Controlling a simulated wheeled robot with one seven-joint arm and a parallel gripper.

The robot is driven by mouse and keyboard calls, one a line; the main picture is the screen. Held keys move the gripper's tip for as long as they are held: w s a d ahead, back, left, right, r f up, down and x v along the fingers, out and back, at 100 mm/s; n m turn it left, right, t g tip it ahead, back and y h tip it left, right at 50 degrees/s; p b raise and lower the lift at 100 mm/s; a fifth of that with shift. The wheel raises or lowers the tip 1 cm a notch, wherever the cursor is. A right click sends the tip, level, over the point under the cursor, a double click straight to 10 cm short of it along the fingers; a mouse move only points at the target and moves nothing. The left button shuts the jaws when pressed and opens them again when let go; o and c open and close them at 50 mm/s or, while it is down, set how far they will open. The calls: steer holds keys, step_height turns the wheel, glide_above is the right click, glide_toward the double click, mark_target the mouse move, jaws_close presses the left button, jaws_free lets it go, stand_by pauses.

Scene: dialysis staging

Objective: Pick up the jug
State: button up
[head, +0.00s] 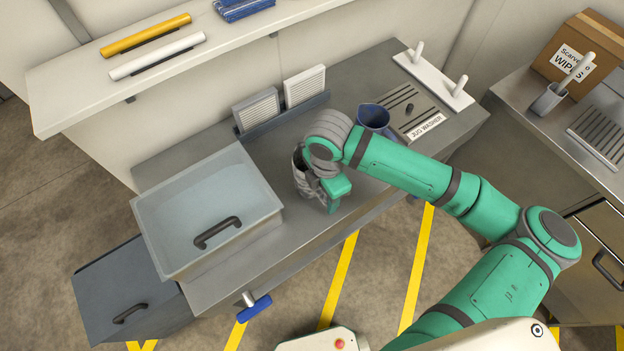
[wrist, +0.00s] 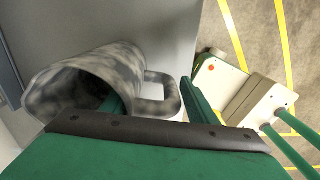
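A mottled grey jug (head: 301,178) stands on the steel counter, partly hidden by my arm in the head view. In the wrist view the jug (wrist: 85,75) shows its open mouth to the left and its loop handle (wrist: 160,78) to the right. My gripper (head: 334,198) is low beside the jug's right side. In the wrist view my gripper (wrist: 152,100) is open, with one finger at the jug's mouth and the other right of the handle. The handle lies between the fingers; contact is unclear. A dark blue jug (head: 372,115) stands farther back.
A pale blue bin (head: 165,228) fills the counter's left end. The jug washer (head: 425,127) is at the back right. A blue-handled valve (head: 255,308) juts from the front edge.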

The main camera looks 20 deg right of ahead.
steer(key=c, duration=1)
steer(key=shift+c, duration=0.2)
steer(key=shift+r, duration=0.25)
steer(key=shift+r, duration=0.75)
steer(key=s+d+r, duration=0.6)
steer(key=s+r, duration=0.5)
steer(key=shift+s+d, duration=0.35)
steer(key=shift+s, duration=0.05)
